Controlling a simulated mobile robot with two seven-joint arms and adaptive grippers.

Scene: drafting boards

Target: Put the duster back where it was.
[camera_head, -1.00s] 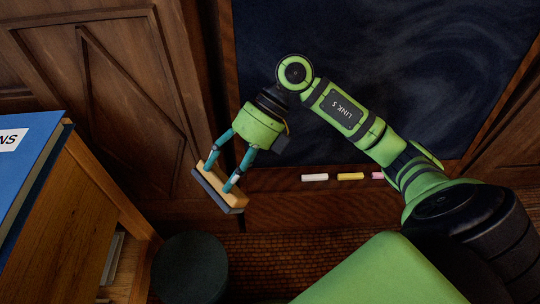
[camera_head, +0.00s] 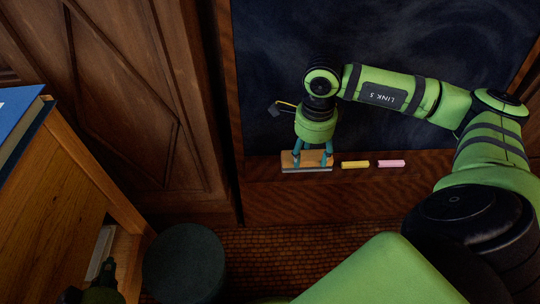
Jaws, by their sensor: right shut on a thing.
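The duster (camera_head: 311,161), a wooden block with a dark grey underside, is at the left part of the chalk ledge (camera_head: 400,177) below the blackboard. My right gripper (camera_head: 312,156) is above it, pointing down, with its two teal fingers shut on the block. The duster looks level, but I cannot tell whether it rests on the ledge. A yellow chalk (camera_head: 355,164) and a pink chalk (camera_head: 391,163) lie to its right. The white chalk is not visible. A dark green part at the bottom left edge appears to be my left gripper (camera_head: 104,283); its fingers are unclear.
The dark blackboard (camera_head: 420,50) stands behind the ledge. A wooden cabinet (camera_head: 50,195) with a blue book (camera_head: 18,112) is at the left. A dark round stool (camera_head: 186,262) stands at the lower left. Wood panelling fills the upper left.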

